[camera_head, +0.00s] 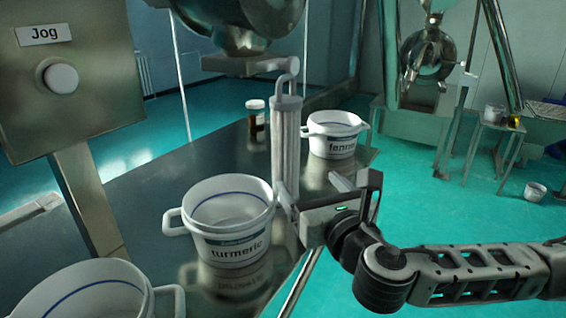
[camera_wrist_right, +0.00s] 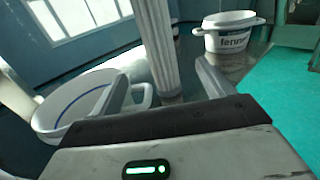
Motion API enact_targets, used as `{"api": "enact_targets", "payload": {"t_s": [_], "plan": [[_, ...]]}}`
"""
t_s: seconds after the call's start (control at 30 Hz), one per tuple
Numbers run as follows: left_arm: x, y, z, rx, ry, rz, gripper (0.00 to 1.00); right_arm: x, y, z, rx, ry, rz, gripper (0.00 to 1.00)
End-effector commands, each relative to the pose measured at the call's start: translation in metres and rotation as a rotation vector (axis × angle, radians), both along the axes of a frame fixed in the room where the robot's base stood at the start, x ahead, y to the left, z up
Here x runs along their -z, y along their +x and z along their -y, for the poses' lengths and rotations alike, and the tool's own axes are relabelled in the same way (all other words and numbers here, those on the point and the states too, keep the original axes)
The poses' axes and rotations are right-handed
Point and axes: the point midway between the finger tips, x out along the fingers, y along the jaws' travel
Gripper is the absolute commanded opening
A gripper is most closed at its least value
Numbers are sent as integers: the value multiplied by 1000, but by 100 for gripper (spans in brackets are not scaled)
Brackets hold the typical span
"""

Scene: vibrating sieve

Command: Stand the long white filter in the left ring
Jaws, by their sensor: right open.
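The long white filter (camera_head: 286,135) stands upright near the table's right edge, a ribbed column with a hooked top. Its lower end is partly hidden behind my right gripper (camera_head: 313,185) in the head view. In the right wrist view, the filter (camera_wrist_right: 156,40) rises beyond and between the two fingers of the gripper (camera_wrist_right: 163,80). The fingers are open, and I cannot tell whether either touches it. I cannot make out the left ring or what supports the filter's base. My left gripper is not in view.
The turmeric pot (camera_head: 231,250) stands just left of the filter, close to my right gripper. The fennel pot (camera_head: 334,146) and a brown jar (camera_head: 256,128) stand farther back. Another white pot (camera_head: 90,272) is at front left. A steel machine (camera_head: 240,25) overhangs the table (camera_head: 150,185).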

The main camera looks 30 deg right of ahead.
Motion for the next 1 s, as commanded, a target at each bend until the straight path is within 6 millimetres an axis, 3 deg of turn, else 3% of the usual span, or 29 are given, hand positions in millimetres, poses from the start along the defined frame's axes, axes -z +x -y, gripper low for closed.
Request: {"api": "enact_targets", "payload": {"t_s": [0.03,0.27,0.33,0.5,0.77,1.0], "plan": [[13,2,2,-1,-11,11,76,9,5,1,2,2,7,80],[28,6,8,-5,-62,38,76,8,18,2,-6,4,8,80],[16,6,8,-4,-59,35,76,-2,34,4,-2,4,2,80],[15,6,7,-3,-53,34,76,-1,61,8,-5,5,0,80],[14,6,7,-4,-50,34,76,0,81,10,-4,4,-1,80],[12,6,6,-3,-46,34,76,-1,116,15,-5,5,0,80]]}}
